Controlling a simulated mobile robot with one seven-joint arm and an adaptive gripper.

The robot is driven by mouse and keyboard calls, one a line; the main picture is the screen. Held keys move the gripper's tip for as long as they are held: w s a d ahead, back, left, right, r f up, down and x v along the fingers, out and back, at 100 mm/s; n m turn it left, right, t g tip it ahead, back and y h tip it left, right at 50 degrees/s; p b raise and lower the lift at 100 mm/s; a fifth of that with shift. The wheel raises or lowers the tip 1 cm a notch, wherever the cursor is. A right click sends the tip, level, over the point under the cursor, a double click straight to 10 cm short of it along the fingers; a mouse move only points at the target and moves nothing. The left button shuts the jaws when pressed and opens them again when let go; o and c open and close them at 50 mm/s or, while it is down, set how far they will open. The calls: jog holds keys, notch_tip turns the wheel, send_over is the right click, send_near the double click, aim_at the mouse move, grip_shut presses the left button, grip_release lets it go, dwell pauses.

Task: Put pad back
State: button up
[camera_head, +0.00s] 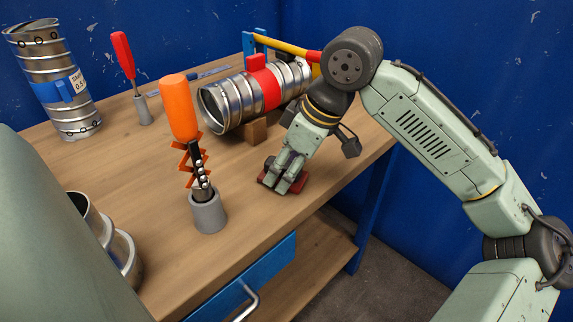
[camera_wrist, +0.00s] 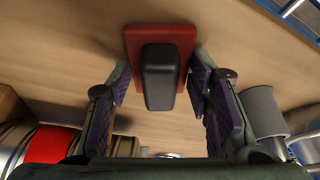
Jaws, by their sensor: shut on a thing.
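The pad is a red rectangular block (camera_wrist: 133,36) with a black handle (camera_wrist: 160,78). In the wrist view its handle lies between the two fingers of my gripper (camera_wrist: 161,84), which is shut on the pad. In the head view, my gripper (camera_head: 284,172) points down over the pad (camera_head: 299,184) near the front right of the workbench (camera_head: 255,205). The fingers hide most of the pad there. The pad is at or just above the bench top; I cannot tell if it touches.
A spiral duct (camera_head: 238,98) with a red band lies on wooden blocks behind my gripper. An orange-handled tool (camera_head: 180,108) stands in a grey holder (camera_head: 208,212) to the left. Further off are a red-handled tool (camera_head: 124,55) and an upright duct (camera_head: 75,118). The front right bench is clear.

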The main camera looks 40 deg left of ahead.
jog(key=shift+s+d+f, duration=0.1)
jog(key=shift+s+f, duration=0.05)
jog(key=shift+f, duration=0.45)
jog(key=o, duration=1.1)
jog(key=shift+f, duration=0.1)
jog(key=shift+w+r, duration=0.2)
jog(key=shift+r, duration=0.15)
jog(key=b+v, duration=0.1)
jog(key=v, duration=1.1)
jog(key=shift+r, duration=0.5)
